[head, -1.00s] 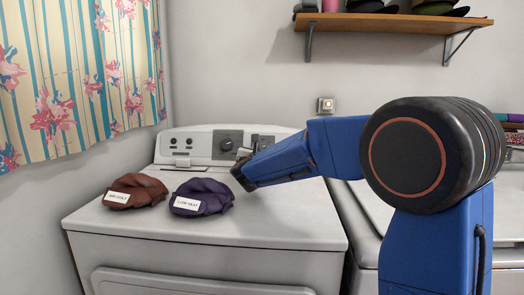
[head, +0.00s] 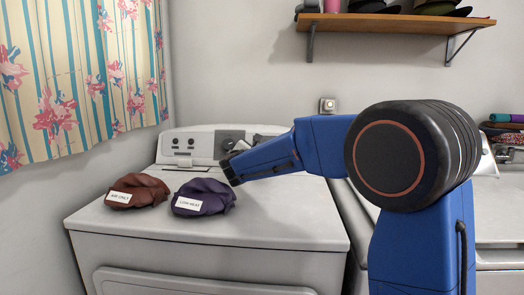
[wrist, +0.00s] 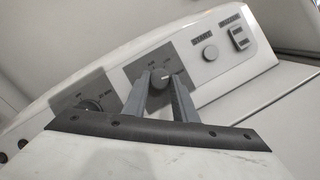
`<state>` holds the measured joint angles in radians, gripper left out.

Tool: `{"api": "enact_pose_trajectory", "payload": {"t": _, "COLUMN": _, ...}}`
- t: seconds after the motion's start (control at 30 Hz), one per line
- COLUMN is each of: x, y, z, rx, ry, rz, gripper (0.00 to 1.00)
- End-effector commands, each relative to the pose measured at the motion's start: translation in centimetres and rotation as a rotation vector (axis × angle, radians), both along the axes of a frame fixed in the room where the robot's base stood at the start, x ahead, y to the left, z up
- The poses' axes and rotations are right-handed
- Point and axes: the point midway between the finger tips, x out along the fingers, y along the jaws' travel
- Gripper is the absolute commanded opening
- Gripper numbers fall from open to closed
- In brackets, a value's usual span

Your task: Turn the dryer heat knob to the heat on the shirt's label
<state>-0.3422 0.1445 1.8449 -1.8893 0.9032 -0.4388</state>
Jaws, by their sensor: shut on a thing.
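The dryer heat knob (wrist: 164,82) shows in the wrist view on a dark panel of the dryer (wrist: 110,62). It has a pale pointer line, and the marks around it are too small to read surely. My gripper (wrist: 163,92) is shut on this knob, with one finger on each side. In the head view my wrist and arm hide this knob. A crumpled purple garment (head: 205,192) lies on the dryer top with a white label (head: 187,204) that seems to read LOW HEAT. A brown-red garment (head: 150,187) left of it has a label (head: 120,197) that seems to read AIR ONLY.
Another knob (wrist: 90,105) on a dark plate is left of the held one. A round button (wrist: 210,53) and a switch (wrist: 239,37) are to the right. A shelf (head: 400,19) hangs above, and a curtain (head: 80,70) is at left.

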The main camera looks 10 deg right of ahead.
Motion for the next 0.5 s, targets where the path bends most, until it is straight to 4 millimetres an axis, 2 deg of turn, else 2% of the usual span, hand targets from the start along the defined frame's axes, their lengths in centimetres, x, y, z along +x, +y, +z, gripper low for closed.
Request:
{"api": "enact_pose_trajectory", "payload": {"t": 0.2, "x": -0.02, "y": -0.01, "z": -0.03, "rx": 0.0, "ry": 0.001, "rz": -0.001, "gripper": 0.03}}
{"api": "enact_pose_trajectory", "payload": {"t": 0.23, "x": -0.02, "y": -0.01, "z": -0.03, "rx": 0.0, "ry": 0.001, "rz": -0.001, "gripper": 0.3}}
{"api": "enact_pose_trajectory", "payload": {"t": 0.3, "x": -0.02, "y": -0.01, "z": -0.03, "rx": 0.0, "ry": 0.0, "rz": 0.0, "gripper": 0.44}}
{"api": "enact_pose_trajectory", "payload": {"t": 0.5, "x": 0.0, "y": -0.01, "z": -0.01, "rx": -0.001, "ry": 0.0, "rz": 0.0, "gripper": 0.44}}
